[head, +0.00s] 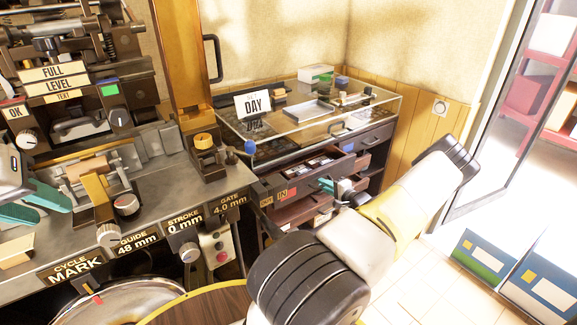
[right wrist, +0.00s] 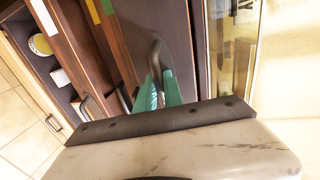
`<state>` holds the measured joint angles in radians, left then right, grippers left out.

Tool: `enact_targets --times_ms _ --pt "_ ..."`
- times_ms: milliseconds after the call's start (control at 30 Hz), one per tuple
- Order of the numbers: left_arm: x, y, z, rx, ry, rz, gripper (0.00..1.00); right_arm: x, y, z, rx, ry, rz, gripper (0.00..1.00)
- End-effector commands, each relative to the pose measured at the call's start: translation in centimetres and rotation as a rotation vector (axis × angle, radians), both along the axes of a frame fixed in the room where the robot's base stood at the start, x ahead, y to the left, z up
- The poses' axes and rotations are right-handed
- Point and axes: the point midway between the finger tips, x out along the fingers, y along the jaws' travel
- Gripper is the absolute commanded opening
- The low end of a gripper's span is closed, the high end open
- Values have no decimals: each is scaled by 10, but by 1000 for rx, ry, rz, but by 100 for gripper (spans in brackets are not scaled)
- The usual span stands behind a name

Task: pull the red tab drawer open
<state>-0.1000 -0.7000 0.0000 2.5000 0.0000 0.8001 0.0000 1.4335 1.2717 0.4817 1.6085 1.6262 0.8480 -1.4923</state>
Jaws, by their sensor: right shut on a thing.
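The dark drawer cabinet (head: 270,160) stands under a glass case. One drawer (head: 312,166) below the case stands partly out, with small items visible inside. My right gripper (head: 328,186) is at the drawer fronts. In the right wrist view its teal fingers (right wrist: 160,90) are shut on a metal bar handle (right wrist: 155,52) on a dark front.
The glass case (head: 300,118) lies just above the drawers and holds a tray and a DAY sign (head: 253,104). A post (head: 183,70) and the control bench (head: 150,200) stand left. Other handles (right wrist: 85,110) show nearby. Boxes (head: 480,255) stand on the floor at right.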

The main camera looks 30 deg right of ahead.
Motion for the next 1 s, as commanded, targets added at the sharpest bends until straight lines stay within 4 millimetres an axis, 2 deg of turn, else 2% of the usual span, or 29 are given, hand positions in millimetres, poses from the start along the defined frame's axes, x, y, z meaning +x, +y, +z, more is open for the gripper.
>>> enact_targets --times_ms 33,300,600,800,1000 --pt "0 0 0 0 0 0 36 -17 -3 -1 1 4 -4 0" --pt "0 0 0 0 0 0 36 -92 -9 -1 1 5 -4 0" --pt "0 0 0 0 0 0 36 -164 -15 -1 0 4 -3 0" --pt "0 0 0 0 0 0 36 -196 -17 -1 0 3 -1 0" --pt "0 0 0 0 0 0 36 -212 -18 -1 1 2 -1 0"
